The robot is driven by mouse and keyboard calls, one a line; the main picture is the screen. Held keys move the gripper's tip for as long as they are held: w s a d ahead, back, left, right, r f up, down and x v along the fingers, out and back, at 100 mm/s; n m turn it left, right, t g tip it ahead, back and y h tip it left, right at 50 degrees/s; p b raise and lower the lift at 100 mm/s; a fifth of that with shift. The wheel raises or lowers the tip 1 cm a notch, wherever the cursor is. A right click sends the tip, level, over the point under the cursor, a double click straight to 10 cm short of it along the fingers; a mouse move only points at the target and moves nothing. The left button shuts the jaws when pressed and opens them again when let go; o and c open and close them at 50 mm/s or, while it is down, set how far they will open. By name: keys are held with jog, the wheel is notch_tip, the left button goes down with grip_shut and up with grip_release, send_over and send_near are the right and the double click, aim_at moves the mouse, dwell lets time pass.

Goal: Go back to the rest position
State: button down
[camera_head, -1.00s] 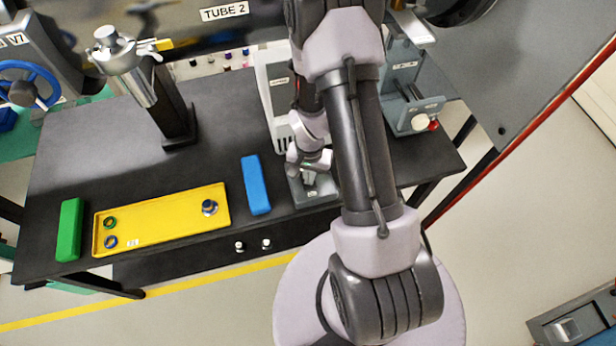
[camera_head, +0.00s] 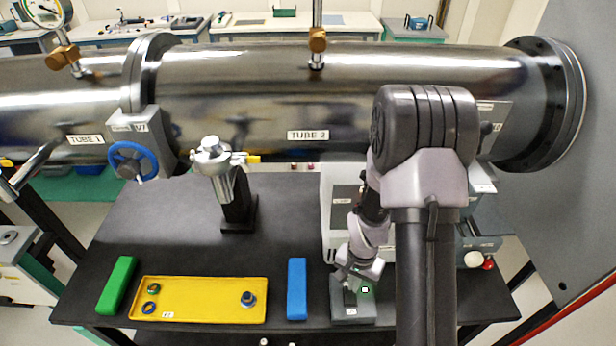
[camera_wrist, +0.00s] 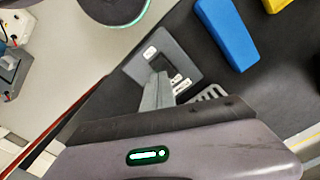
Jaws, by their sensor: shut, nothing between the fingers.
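My arm reaches over the right part of the black table, with its wrist hanging low in front of a light grey box. My gripper (camera_wrist: 158,92) shows in the wrist view with its fingers together and nothing between them. In the head view my gripper (camera_head: 352,284) is small and partly hidden by the wrist. It is just above a small grey block (camera_head: 350,312) at the table's front; this block also shows in the wrist view (camera_wrist: 180,44). I cannot tell whether the fingers touch it.
A blue bar (camera_head: 297,288), a yellow tray (camera_head: 200,312) with several small parts, and a green bar (camera_head: 117,285) lie left of the gripper. A valve on a post (camera_head: 238,212) stands behind. The large steel tube (camera_head: 250,90) spans the back. The table's middle is clear.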

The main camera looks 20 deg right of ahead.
jog(key=w+a+r+n+t+b, duration=0.1)
jog(key=a+r+n+t+b, duration=0.25)
jog(key=r, duration=1.15)
jog(key=s+a+r+n+t+y+b, duration=0.1)
jog(key=s+a+r+t+y+b, duration=0.1)
jog(key=s+a+r, duration=0.9)
jog(key=shift+s+r+b, duration=0.55)
jog(key=shift+s+b, duration=0.15)
jog(key=shift+b, duration=0.2)
